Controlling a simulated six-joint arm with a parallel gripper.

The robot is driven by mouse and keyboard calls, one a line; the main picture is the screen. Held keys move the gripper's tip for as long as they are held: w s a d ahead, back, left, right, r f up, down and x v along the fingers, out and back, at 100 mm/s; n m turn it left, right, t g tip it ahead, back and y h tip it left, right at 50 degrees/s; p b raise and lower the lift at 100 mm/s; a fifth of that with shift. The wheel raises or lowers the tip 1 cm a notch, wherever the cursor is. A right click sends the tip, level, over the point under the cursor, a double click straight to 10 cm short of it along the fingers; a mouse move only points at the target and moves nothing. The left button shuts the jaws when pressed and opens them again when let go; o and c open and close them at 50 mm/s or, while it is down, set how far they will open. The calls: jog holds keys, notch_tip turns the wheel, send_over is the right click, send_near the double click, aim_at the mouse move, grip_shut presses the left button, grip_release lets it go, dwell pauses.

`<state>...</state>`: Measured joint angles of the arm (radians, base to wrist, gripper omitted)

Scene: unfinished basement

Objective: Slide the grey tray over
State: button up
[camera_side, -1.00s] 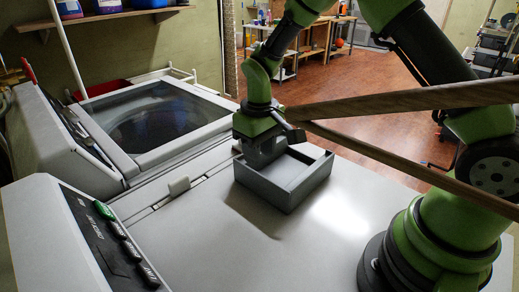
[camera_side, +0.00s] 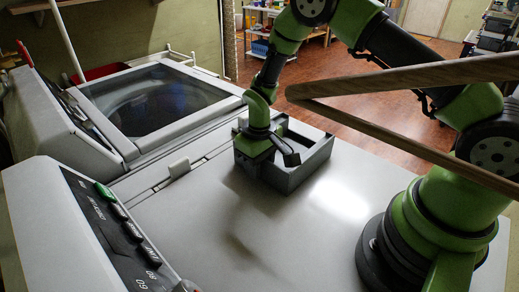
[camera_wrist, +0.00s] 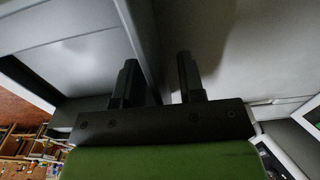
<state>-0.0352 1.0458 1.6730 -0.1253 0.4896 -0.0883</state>
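The grey tray (camera_side: 313,165) is an open, shallow box on the white machine top, near its far edge in the side view. My gripper (camera_side: 258,160) is at the tray's left end, pointing down. In the wrist view, my gripper (camera_wrist: 157,60) has its two dark fingers apart, with the tray's wall (camera_wrist: 140,35) running between them. The left finger is on the tray's inner side and close to the wall. The right finger is outside, with a visible gap to the wall.
The white top (camera_side: 290,235) is clear in front of the tray. A control panel (camera_side: 110,225) stands at the left front, and a washer with a dark lid (camera_side: 150,98) is behind left. A wooden beam (camera_side: 400,80) crosses the foreground at right.

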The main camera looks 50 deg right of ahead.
aim_at(190, 231)
jog(key=shift+f, duration=0.5)
grip_shut()
jog(key=shift+a, duration=10)
grip_release()
